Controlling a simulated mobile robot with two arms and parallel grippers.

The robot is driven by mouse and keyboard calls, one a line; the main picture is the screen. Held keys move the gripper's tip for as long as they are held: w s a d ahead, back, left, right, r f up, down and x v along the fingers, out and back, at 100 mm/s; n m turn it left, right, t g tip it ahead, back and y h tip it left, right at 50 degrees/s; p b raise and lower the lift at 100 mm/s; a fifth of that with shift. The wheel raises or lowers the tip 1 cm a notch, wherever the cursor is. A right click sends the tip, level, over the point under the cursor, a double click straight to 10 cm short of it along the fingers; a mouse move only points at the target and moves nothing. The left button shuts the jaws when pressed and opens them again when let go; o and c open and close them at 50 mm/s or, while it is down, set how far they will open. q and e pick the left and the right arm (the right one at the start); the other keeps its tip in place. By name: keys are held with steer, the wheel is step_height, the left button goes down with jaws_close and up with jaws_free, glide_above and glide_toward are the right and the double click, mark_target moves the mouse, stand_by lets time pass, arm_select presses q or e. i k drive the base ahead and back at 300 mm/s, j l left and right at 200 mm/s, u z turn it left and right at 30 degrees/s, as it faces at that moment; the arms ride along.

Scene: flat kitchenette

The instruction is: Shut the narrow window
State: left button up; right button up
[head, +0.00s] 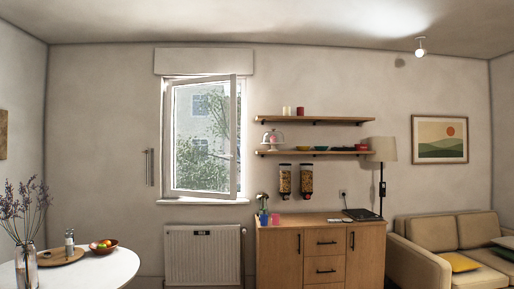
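The narrow window (233,140) is in the far wall, left of the shelves. Its white sash stands ajar, swung inward into the room, with its free edge on the right and its hinge side on the left. A small handle (231,157) shows on the sash's right upright. The white window frame (165,140) and sill (203,201) surround the opening. Neither of my grippers is in view.
A white radiator (203,256) is below the window. A wooden cabinet (322,250) stands to its right, under two wall shelves (312,152). A round white table (105,268) is at front left, a sofa (455,240) at right.

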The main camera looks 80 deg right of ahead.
mark_target(171, 88)
steer(key=z, duration=2.1)
steer(key=i+l+z, duration=0.2)
steer(key=i, duration=0.35)
steer(key=i+l+z, duration=0.25)
steer(key=i, duration=0.3)
steer(key=i+l+z, duration=0.2)
steer(key=i, duration=0.35)
steer(key=i+u, duration=0.15)
steer(key=i, duration=0.45)
steer(key=i+u, duration=0.2)
steer(key=i, duration=0.35)
steer(key=i+u, duration=0.15)
steer(key=i, duration=0.45)
steer(key=i+l+u, duration=0.15)
steer(key=i, duration=0.4)
steer(key=i+j+u, duration=0.15)
steer(key=i+u, duration=0.3)
steer(key=i, duration=0.2)
steer(key=i+l+u, duration=0.1)
steer(key=i+u, duration=0.4)
steer(key=i, duration=0.15)
